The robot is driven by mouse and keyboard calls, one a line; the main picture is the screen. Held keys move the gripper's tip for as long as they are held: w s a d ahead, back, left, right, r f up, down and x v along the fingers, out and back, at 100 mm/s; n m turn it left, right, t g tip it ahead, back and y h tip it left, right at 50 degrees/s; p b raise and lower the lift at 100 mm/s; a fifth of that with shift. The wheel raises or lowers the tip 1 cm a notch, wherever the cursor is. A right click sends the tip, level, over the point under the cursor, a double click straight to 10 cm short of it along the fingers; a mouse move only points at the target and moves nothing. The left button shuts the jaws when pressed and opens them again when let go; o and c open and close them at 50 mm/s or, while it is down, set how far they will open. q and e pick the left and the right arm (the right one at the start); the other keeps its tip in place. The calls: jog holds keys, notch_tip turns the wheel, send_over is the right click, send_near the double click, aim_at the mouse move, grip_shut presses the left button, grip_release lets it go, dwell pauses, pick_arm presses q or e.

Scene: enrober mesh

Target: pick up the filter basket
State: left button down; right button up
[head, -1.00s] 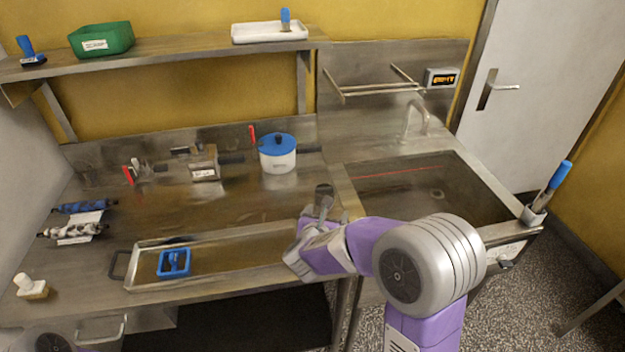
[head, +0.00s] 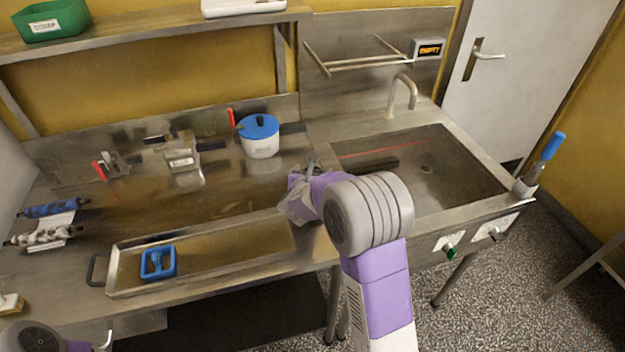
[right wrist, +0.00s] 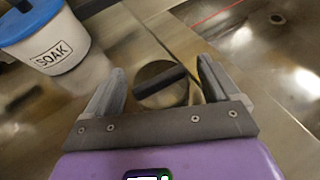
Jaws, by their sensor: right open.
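My right gripper (head: 303,172) is over the counter at the sink's left edge, its arm coming up from below. In the right wrist view its two fingers (right wrist: 158,88) are apart, with nothing held. Between and beyond them is a round metal piece with a dark bar across it (right wrist: 160,85), which seems to be the filter basket. It is apart from both fingers as far as I can see. I cannot make this piece out clearly in the head view, where my gripper covers that spot. My left gripper is out of view.
A white pot with a blue lid (head: 260,138), marked SOAK, stands left of the gripper. The sink (head: 440,185) lies right. A long shallow tray (head: 215,265) holds a blue frame-like item (head: 158,262). A tap (head: 404,90) and wire rack (head: 355,62) are behind.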

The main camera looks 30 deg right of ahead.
jog(key=shift+x, duration=1.05)
jog(key=c, duration=1.1)
jog(key=shift+o, duration=0.2)
jog(key=shift+r, duration=0.1)
